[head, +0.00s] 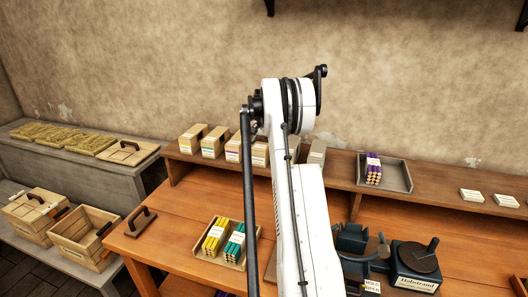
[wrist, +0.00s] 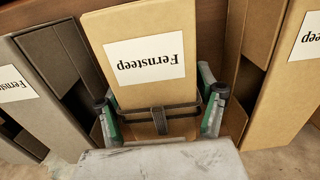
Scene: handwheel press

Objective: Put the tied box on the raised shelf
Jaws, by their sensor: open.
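A tan cardboard box (wrist: 150,85) with a white "Fernsteep" label, upside down in the wrist view, stands between the two green-and-black fingers of my gripper (wrist: 160,108). The fingers are open, one on each side of it. A dark band crosses the box low down; I cannot tell whether it is a tie on the box or part of my gripper. In the head view the raised shelf (head: 340,179) runs along the wall behind the wooden bench. My white arm hides my gripper and part of the shelf there. I cannot tell which box there is the tied one.
Several small cartons (head: 214,141) stand on the shelf left of my arm. A grey tray (head: 397,178) holds purple rolls farther right. A bench tray (head: 205,256) holds yellow and teal rolls. A dark machine (head: 415,258) stands front right. Wooden crates (head: 88,245) stand left.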

